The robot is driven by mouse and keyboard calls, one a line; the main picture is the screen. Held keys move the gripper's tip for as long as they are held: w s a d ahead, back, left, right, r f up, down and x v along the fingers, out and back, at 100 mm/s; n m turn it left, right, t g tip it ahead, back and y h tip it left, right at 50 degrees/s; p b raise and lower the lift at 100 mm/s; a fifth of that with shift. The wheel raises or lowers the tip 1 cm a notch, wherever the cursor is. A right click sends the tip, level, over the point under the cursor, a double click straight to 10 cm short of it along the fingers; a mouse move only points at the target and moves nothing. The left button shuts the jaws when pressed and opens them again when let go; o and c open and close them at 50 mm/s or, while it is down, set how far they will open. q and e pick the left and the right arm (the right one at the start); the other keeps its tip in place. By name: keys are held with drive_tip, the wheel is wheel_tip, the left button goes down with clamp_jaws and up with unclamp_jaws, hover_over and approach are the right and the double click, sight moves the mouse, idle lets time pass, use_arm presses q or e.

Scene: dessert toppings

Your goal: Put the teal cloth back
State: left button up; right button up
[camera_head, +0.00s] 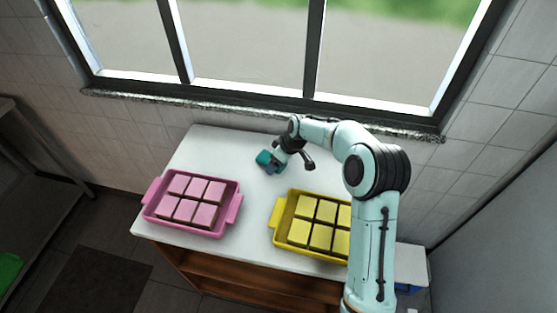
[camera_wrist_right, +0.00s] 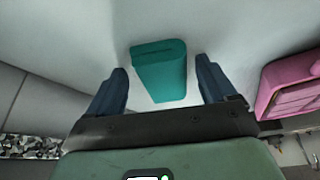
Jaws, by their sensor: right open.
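The teal cloth (camera_head: 264,158) is a small folded block on the white counter, behind the two trays. In the right wrist view the cloth (camera_wrist_right: 160,72) lies between the two dark fingers, with a gap on each side. My right gripper (camera_head: 272,165) is open at the cloth, and its fingers (camera_wrist_right: 162,82) do not appear to touch it. The gripper partly hides the cloth in the head view. My left gripper is not in either view.
A pink tray (camera_head: 236,200) with pink-topped squares stands at the left front of the counter (camera_head: 215,145). It also shows in the right wrist view (camera_wrist_right: 272,85). A yellow tray (camera_head: 276,212) with yellow-topped squares stands to the right, partly behind my right arm. The window wall closes off the back.

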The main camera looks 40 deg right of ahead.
drive_tip(key=v, duration=1.2)
drive_tip(key=shift+s, duration=0.15)
